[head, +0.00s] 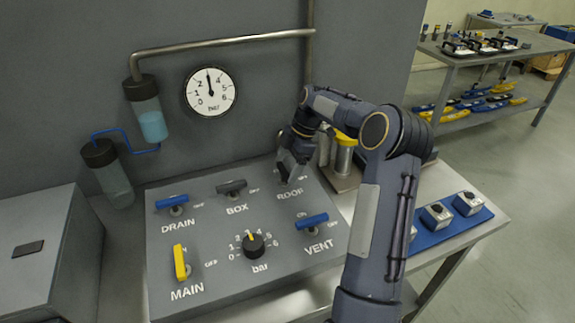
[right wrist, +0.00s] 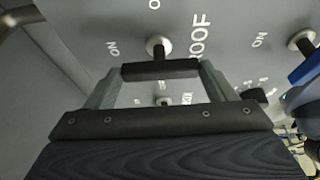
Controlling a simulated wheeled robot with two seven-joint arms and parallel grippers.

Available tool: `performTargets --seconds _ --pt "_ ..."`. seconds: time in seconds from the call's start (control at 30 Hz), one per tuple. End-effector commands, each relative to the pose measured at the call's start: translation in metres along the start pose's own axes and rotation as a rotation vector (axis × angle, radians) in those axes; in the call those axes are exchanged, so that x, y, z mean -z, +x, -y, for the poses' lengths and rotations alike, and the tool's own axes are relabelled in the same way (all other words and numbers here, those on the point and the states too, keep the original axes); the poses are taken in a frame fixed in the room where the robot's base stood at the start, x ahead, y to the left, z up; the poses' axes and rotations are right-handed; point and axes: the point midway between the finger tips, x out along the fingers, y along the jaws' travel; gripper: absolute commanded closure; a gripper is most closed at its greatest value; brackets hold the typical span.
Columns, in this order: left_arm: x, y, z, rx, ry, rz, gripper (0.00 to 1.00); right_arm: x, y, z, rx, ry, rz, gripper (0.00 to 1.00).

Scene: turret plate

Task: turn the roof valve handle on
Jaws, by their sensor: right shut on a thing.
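The roof valve handle (right wrist: 160,70) is a dark bar in the right wrist view, in front of a round metal stem by the ROOF lettering. My right gripper (head: 288,172) is at the ROOF place on the grey panel (head: 215,280) and hides most of the handle in the head view. In the right wrist view its two fingers stand at the two ends of the bar, shut on it. An ON mark shows left of the stem. I cannot tell the handle's exact setting. My left gripper is not in view.
The gauge (head: 210,92) needle points about 3. A blue tray (head: 455,228) lies right.

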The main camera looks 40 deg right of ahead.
Motion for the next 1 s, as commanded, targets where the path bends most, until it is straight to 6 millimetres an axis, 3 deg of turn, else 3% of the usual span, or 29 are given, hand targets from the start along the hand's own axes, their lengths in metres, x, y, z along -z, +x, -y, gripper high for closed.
performTargets --seconds 0.1,0.13,0.3,0.67,1.0 --pt "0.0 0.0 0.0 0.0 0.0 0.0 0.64 0.0 -0.001 0.0 -0.002 -0.004 0.002 0.45" --pt "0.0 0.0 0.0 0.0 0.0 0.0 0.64 0.0 -0.001 0.0 -0.003 -0.004 0.002 0.21" --pt "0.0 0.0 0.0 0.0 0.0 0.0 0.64 0.0 -0.001 0.0 -0.002 -0.003 0.001 0.01" --pt "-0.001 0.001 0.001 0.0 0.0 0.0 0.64 0.0 -0.007 -0.001 -0.004 -0.001 0.001 0.01" --pt "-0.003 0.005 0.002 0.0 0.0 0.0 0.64 0.0 -0.062 -0.001 -0.005 -0.002 0.001 0.01"
